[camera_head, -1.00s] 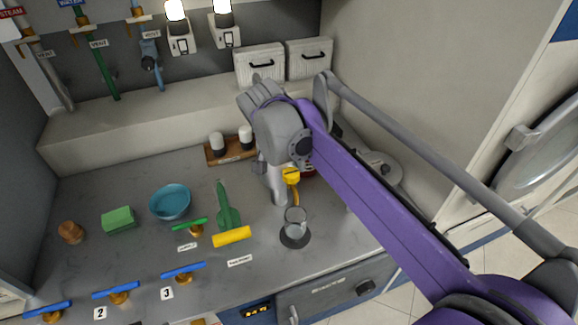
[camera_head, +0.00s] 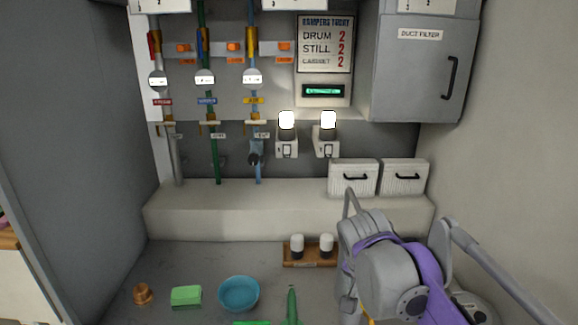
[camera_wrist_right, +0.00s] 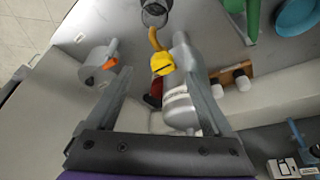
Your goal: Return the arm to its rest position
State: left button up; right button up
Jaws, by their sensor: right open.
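My right arm (camera_head: 385,270), grey and purple, comes in from the lower right in the head view. Its wrist is over the right part of the grey counter, to the right of the two white-topped jars. Its fingertips are out of sight there. In the right wrist view my right gripper (camera_wrist_right: 150,62) has its two fingers spread apart, with nothing held between them. A yellow spout-like part (camera_wrist_right: 163,63) with a dark red body shows beyond the fingers. I cannot tell how far off it is. My left arm and gripper are out of view.
The jars stand on a wooden tray (camera_head: 311,264). A blue bowl (camera_head: 239,294), a green block (camera_head: 186,296) and a copper-coloured knob (camera_head: 143,293) are on the counter's left. Behind rises a pale ledge (camera_head: 250,214) with drawer boxes (camera_head: 353,178). A glass (camera_wrist_right: 154,12) shows in the wrist view.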

jog(key=s+a+f+n+t+y, duration=0.2)
jog(key=s+f+n, duration=0.6)
jog(key=s+f, duration=0.9)
jog(key=shift+s+y, duration=0.4)
jog(key=shift+y, duration=0.1)
